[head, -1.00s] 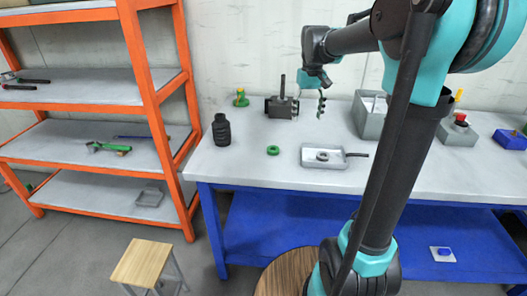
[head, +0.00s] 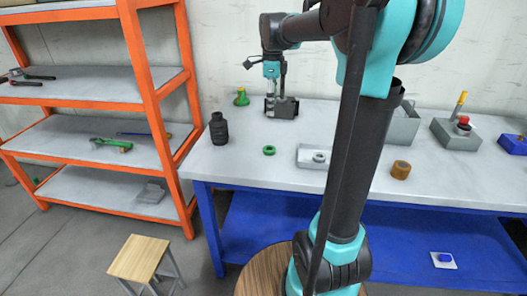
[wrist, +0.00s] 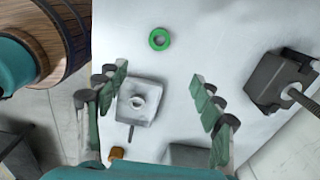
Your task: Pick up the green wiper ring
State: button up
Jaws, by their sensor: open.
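The green wiper ring (head: 269,150) lies flat on the grey tabletop, left of the shallow grey tray in the head view. In the wrist view the green wiper ring (wrist: 159,39) is fully visible near the top centre, beyond the fingertips. My gripper (wrist: 161,92) is open and empty, with its two fingers spread apart. In the head view my gripper hangs above the table, in front of the dark screw jack (head: 286,107), farther back than the ring. It is not touching the ring.
The grey tray (head: 311,164) holds a grey ring (head: 320,157). A black ribbed cylinder (head: 220,129) stands left of the green ring. A brown cylinder (head: 401,170) and grey box (head: 402,127) stand to the right. The tabletop around the green ring is clear.

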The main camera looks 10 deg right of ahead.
notch_tip(320, 180, down, 12)
jog(key=shift+a+r, duration=0.1)
jog(key=shift+r, duration=0.15)
jog(key=shift+a+f, duration=0.15)
jog(key=shift+f, duration=2.8)
jog(key=c, duration=1)
jog(key=shift+r, duration=0.1)
